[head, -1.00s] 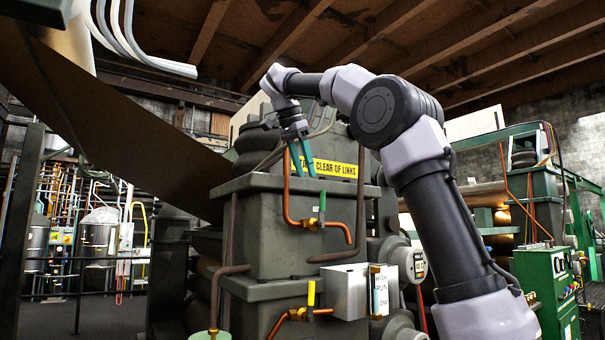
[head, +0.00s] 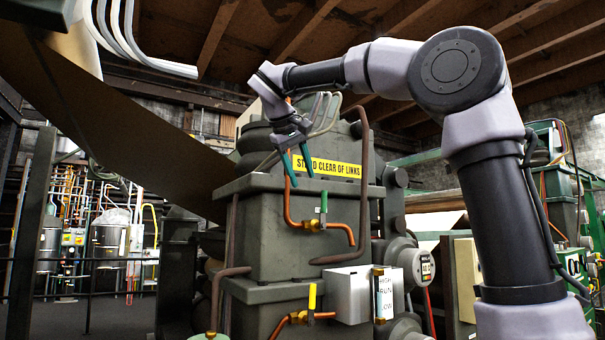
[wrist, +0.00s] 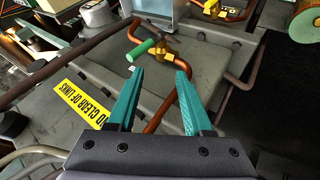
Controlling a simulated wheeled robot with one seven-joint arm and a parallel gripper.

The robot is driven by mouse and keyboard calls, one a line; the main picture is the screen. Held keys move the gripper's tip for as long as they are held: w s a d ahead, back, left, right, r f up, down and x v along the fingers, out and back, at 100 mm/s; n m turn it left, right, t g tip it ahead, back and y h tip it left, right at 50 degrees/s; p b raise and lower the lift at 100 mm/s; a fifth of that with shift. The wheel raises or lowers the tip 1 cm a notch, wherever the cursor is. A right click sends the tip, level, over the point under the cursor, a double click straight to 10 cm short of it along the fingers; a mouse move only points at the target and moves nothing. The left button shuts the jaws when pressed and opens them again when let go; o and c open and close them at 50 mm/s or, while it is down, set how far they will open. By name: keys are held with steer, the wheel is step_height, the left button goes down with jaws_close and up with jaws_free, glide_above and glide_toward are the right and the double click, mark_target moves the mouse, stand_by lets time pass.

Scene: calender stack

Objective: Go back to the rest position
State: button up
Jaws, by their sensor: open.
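My gripper (head: 298,167) has two teal fingers and hangs in front of the upper part of the dark green machine housing (head: 285,240), left of the yellow "STAND CLEAR OF LINKS" sign (head: 335,167). In the wrist view my gripper (wrist: 155,82) has its fingers spread wide apart with nothing held between them. Beyond the fingertips is a brass valve with a green handle (wrist: 146,48) on a copper pipe. The same green-handled valve (head: 322,208) stands below and right of my gripper in the head view, with its handle upright.
A second valve with a yellow handle (head: 312,297) sits lower on the housing. A white box (head: 347,292) labelled HIGH, RUN and LOW is beside it. Brown pipes (head: 362,200) run close around the housing. A wide brown sheet (head: 120,140) slopes down at the left.

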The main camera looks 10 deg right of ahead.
stand_by(0.4)
steer(key=s+d+f+m+y, duration=0.2)
steer(key=s+d+f, duration=0.2)
steer(key=s+f, duration=0.2)
steer(key=s+d+f+m+y, duration=0.2)
steer(key=s+d+f, duration=0.3)
steer(key=f, duration=0.6)
steer(key=s+d+f+m+y, duration=0.2)
steer(key=s+d+f+m, duration=0.1)
steer(key=s+f, duration=0.5)
steer(key=shift+s+d+f+m+y, duration=0.3)
steer(key=shift+d+f+m, duration=0.1)
steer(key=shift+d+f, duration=0.3)
